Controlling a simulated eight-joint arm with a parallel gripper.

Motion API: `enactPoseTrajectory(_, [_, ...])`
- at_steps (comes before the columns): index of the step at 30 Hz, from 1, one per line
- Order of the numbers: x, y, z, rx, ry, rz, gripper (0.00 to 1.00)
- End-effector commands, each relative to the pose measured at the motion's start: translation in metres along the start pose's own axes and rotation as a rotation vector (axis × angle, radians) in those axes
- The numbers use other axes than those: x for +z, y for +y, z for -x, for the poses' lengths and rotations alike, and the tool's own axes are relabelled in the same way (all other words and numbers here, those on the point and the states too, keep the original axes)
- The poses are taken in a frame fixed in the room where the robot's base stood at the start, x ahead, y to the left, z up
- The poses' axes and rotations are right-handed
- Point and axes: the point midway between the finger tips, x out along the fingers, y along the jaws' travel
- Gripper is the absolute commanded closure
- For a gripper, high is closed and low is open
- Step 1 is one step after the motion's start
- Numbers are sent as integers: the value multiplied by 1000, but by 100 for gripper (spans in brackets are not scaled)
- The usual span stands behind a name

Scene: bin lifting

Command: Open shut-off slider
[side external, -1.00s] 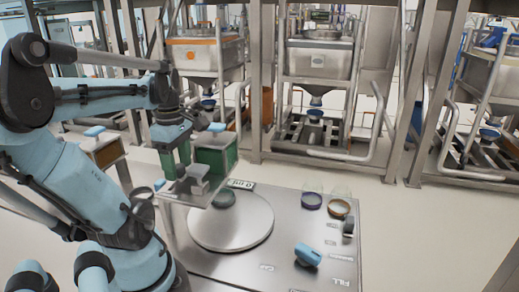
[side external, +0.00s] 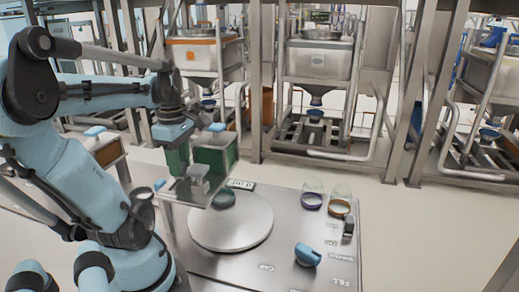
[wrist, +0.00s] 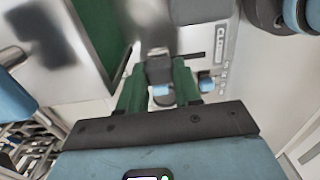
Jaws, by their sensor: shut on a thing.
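The shut-off slider appears to be the small grey block (side external: 197,174) under the dark green-sided box (side external: 216,154) at the left rear of the metal table. My gripper (side external: 178,165), with green fingers, is at the left side of that box, beside the block. In the wrist view the green fingers of my gripper (wrist: 158,88) are closed around the grey block (wrist: 159,68). A light blue bit shows between the fingertips. The exact contact is partly hidden in the side view.
A round pale plate (side external: 232,222) lies on the metal table (side external: 310,235) below the box. Steel-framed machines (side external: 318,65) line the back. The floor at the right is clear.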

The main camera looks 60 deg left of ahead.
Motion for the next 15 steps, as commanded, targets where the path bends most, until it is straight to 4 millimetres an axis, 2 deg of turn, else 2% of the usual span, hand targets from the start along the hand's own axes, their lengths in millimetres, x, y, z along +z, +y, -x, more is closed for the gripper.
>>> enactPoseTrajectory(6, [0, 18, 0, -2, -2, -1, 100])
enactPoseTrajectory(15, [0, 21, 0, 4, -2, -1, 100])
